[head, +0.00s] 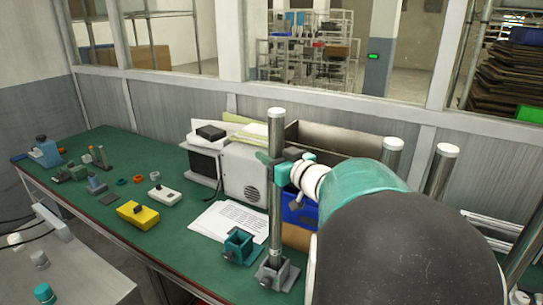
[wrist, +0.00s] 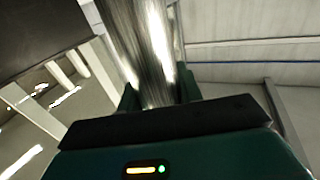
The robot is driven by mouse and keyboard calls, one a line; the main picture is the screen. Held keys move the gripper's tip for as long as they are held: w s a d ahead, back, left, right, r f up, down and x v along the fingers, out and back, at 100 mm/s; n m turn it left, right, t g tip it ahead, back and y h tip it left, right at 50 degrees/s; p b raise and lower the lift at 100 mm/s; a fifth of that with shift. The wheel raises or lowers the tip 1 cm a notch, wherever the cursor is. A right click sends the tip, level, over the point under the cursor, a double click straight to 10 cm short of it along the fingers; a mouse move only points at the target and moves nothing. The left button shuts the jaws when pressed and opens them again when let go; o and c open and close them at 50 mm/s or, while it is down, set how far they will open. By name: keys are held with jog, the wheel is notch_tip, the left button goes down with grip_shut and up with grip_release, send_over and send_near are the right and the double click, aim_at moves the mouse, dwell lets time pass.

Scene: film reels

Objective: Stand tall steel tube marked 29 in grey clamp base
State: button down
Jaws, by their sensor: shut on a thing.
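A tall steel tube (head: 276,215) stands upright in the head view, and no marking on it is readable. My gripper (head: 276,162) is shut on it a little below mid-upper height. In the wrist view the tube (wrist: 150,50) runs up between the teal jaws of my gripper (wrist: 158,95). The grey clamp base (head: 288,280) is on the green bench at the tube's lower end. The tube's bottom meets the base in the picture; how deep it sits inside cannot be told.
A teal clamp base (head: 238,247) stands just left of the grey one, near papers (head: 225,222). A grey speaker box (head: 244,172) is behind. Two more steel tubes (head: 391,158) (head: 440,172) stand at right, partly hidden by my arm. A yellow box (head: 138,214) lies left.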

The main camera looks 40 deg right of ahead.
jog(key=shift+f, duration=0.55)
jog(key=c, duration=1.2)
grip_release()
jog(key=shift+c, duration=0.2)
jog(key=shift+f, duration=0.1)
jog(key=s, duration=1.1)
jog(key=shift+a, duration=0.2)
